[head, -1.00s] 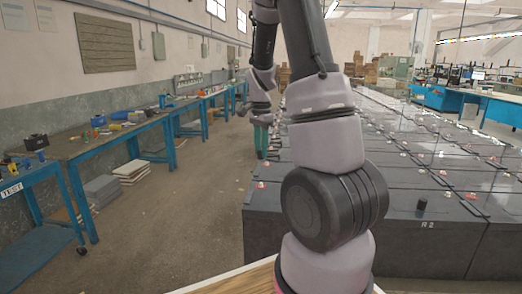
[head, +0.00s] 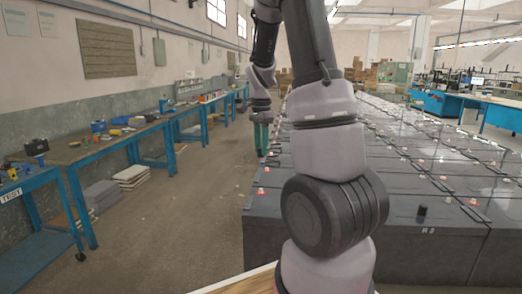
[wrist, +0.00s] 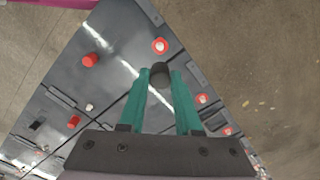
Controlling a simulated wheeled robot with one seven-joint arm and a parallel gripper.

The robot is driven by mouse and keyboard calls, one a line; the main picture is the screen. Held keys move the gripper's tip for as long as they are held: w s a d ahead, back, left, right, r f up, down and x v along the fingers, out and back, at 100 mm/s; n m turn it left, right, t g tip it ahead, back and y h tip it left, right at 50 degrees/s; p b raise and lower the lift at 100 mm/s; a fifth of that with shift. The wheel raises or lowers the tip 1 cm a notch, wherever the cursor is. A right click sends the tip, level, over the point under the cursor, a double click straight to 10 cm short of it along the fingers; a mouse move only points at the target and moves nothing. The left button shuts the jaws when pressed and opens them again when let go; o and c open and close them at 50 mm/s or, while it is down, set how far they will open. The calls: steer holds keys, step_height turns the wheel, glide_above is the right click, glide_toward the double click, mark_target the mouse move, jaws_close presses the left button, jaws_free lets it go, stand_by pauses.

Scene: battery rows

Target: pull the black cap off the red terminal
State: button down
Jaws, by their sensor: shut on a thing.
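My gripper (wrist: 160,80) has teal fingers and is shut on a small black cap (wrist: 160,72), held between the fingertips in the wrist view. A red terminal (wrist: 160,46) with a pale, bare top shows on the dark battery just beyond the cap. The cap looks apart from that terminal in the picture, but the height between them is hard to judge. In the head view my gripper (head: 261,139) points down over the left edge of the battery rows. The cap is too small to make out there.
Dark batteries (head: 345,215) carry several other terminals, including red ones (wrist: 90,60) and a pale one (wrist: 89,106). A black cap (head: 422,210) stands on the near battery.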

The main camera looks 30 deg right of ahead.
steer(key=shift+r, duration=1.3)
steer(key=shift+d, duration=0.1)
